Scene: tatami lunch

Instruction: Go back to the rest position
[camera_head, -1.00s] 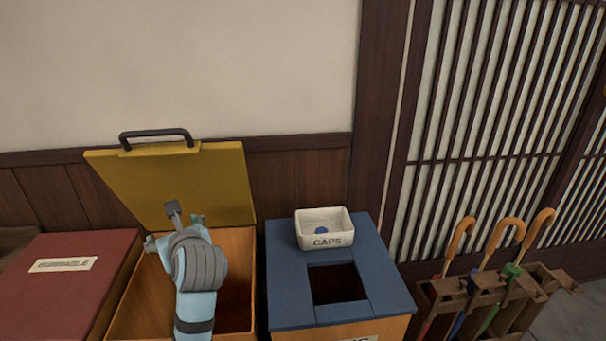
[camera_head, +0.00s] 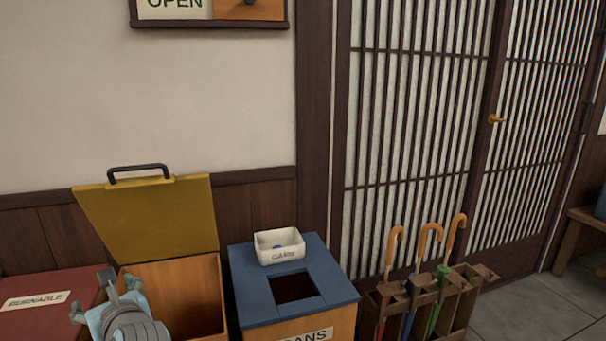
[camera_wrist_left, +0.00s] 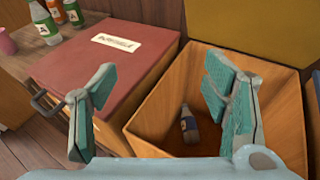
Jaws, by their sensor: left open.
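My left gripper (camera_head: 106,294) is at the bottom left of the head view, in front of the red bin and the open yellow-lidded bin. In the left wrist view its two teal-padded fingers (camera_wrist_left: 163,105) are spread wide with nothing between them. My right gripper is in neither view.
The yellow lid (camera_head: 150,218) stands raised. A red burnable bin (camera_head: 45,294) is at left, a blue-topped cans bin (camera_head: 335,292) with a white caps box (camera_head: 279,246) at right. An umbrella rack (camera_head: 424,300) stands farther right. Several bottles (camera_wrist_left: 55,12) stand at the wrist view's upper left.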

